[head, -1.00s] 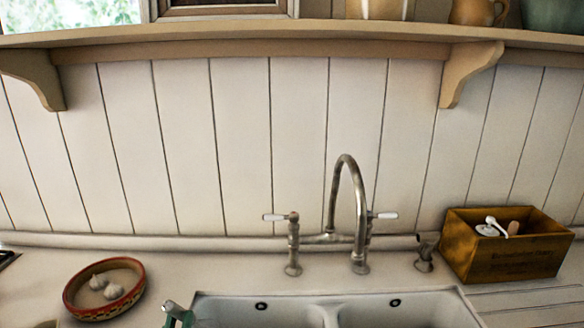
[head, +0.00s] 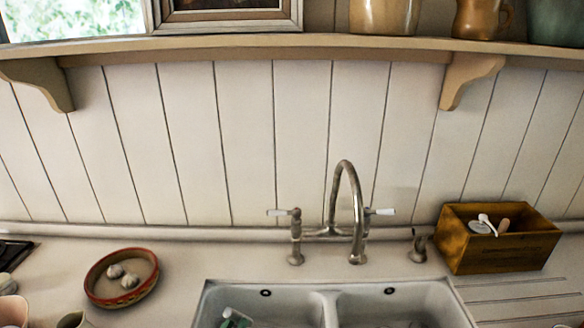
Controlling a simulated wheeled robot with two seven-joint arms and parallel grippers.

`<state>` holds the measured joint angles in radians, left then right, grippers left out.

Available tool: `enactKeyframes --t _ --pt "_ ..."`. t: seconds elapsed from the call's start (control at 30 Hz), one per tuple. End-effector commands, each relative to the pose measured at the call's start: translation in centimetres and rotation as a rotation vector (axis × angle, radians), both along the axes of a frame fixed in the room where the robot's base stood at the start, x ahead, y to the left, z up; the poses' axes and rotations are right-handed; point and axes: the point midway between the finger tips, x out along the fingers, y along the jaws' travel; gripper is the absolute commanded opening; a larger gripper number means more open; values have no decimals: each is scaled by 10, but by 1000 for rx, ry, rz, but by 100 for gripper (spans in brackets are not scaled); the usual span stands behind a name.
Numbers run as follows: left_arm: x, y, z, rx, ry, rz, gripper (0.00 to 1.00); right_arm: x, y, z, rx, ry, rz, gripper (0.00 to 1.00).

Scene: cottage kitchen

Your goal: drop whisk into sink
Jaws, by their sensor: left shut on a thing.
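The white double sink (head: 331,303) is at the bottom centre, with a left and a right basin. My left gripper (head: 236,318) shows only in part, a green and grey tip at the bottom edge. In the picture it lies over the left basin, inside the rim; its height above the basin floor cannot be told. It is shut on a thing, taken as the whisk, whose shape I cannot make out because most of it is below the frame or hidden. My right gripper is not in view.
A bridge tap (head: 357,215) stands behind the sink. A red-rimmed bowl (head: 96,296) with garlic is on the left counter. A wooden box (head: 500,252) with utensils stands at right, above the grooved drainboard (head: 520,293). Cups (head: 12,311) show at bottom left.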

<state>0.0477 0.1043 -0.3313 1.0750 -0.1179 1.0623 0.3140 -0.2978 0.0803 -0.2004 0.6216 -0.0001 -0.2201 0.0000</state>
Motion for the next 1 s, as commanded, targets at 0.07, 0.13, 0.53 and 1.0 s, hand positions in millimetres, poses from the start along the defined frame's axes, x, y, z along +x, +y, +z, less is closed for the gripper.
enactKeyframes --t 0.07,0.13,0.53,1.0 --pt "0 0 -14 0 -1 1 0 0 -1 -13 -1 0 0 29" --pt "0 0 -22 0 -1 1 0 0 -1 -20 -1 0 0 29" --pt "0 0 -45 -1 -2 1 0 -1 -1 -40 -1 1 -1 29" --pt "0 0 -44 -1 -2 2 43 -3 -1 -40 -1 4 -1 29"
